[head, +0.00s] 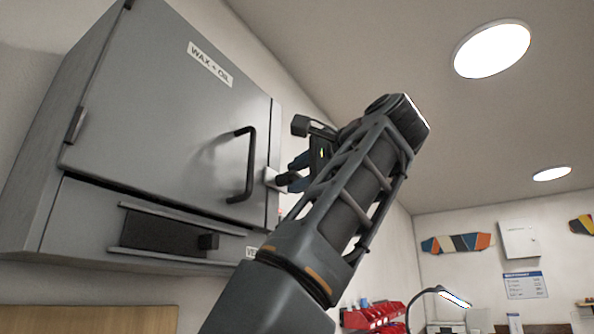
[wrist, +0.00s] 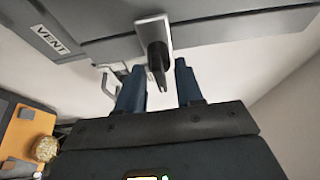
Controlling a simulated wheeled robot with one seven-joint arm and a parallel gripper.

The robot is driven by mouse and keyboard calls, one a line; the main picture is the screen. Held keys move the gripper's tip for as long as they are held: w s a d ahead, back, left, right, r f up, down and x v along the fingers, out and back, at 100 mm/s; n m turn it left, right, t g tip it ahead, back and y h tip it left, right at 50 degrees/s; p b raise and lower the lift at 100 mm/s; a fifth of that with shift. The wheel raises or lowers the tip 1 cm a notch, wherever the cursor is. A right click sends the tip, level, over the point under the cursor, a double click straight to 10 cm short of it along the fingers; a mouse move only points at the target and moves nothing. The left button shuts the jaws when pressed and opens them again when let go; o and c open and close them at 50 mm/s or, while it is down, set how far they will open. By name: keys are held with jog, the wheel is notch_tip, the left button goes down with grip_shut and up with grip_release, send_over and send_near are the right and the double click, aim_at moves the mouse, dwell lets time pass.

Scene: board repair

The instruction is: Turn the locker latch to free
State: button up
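The grey locker (head: 160,110), labelled "WAX + OIL", hangs on the wall at the left of the head view, its door flush with the frame. The latch is a black knob on a pale plate (head: 271,178) at the locker's right edge. In the wrist view the black latch (wrist: 158,58) sticks out from its plate (wrist: 152,24). My gripper (head: 297,172) is beside the latch. Its two blue fingers (wrist: 159,66) are apart in the wrist view, with the latch's end showing in the gap between them. No contact with either finger is visible.
A black bar handle (head: 248,165) stands out from the door, left of the latch. Below is a vent with a dark slide (head: 160,232) and its "VENT" label (wrist: 49,42). Red bins (head: 372,315) and a lamp (head: 440,292) are far off at lower right.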

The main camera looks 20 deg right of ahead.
jog(key=shift+w+a, duration=0.15)
jog(key=shift+w, duration=0.45)
grip_shut()
